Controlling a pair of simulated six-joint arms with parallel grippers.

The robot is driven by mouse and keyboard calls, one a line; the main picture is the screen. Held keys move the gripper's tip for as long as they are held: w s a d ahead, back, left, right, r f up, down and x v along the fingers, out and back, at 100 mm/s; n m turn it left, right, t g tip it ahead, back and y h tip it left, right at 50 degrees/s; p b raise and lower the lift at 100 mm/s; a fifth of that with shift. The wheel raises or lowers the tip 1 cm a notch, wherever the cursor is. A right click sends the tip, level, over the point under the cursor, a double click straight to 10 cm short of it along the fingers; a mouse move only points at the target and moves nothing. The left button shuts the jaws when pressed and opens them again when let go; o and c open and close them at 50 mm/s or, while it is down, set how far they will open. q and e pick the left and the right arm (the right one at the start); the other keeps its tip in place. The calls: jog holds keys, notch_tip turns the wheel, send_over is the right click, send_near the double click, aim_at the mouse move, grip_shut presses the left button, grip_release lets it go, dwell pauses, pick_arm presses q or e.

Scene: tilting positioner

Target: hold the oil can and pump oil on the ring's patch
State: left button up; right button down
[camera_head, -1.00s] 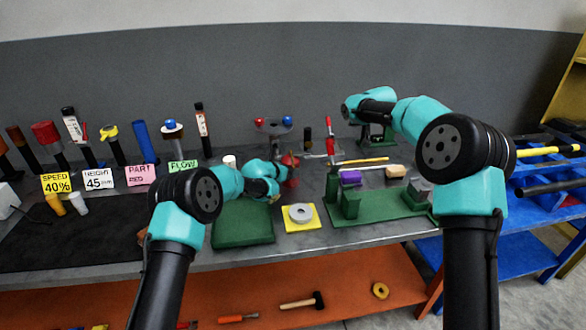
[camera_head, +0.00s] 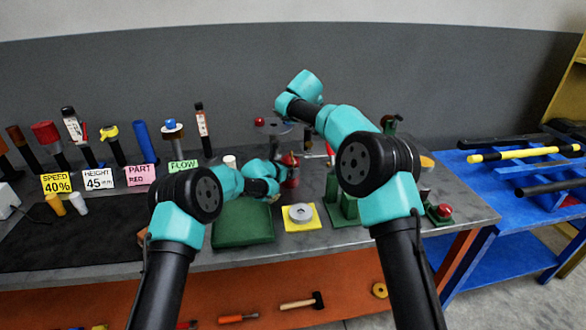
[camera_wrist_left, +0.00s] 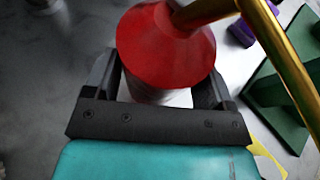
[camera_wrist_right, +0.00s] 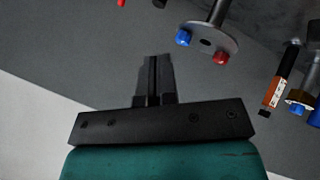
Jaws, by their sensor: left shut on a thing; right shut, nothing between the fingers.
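The red oil can (camera_wrist_left: 165,45) with a brass spout fills the top of the left wrist view. My left gripper (camera_wrist_left: 165,90) is shut around its body, with a finger on either side. In the head view the oil can (camera_head: 290,165) stands out red at the end of my left gripper (camera_head: 280,178). The grey ring (camera_head: 300,212) lies on a yellow square patch (camera_head: 311,222) on the bench, in front of the can and to its right. My right gripper (camera_wrist_right: 152,62) is shut and empty; the head view hides its fingertips.
A round disc (camera_wrist_right: 215,42) with blue and red knobs is ahead of my right gripper. A green pad (camera_head: 243,228) lies left of the yellow square. A green fixture (camera_head: 342,208) stands to its right, partly behind my right arm. Tools and sign cards line the left back.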

aim_at(308, 143)
jog(key=shift+f, duration=4.4)
jog(key=shift+f, duration=0.1)
jog(key=shift+f, duration=0.8)
jog(key=shift+r, duration=0.9)
jog(key=shift+r, duration=3)
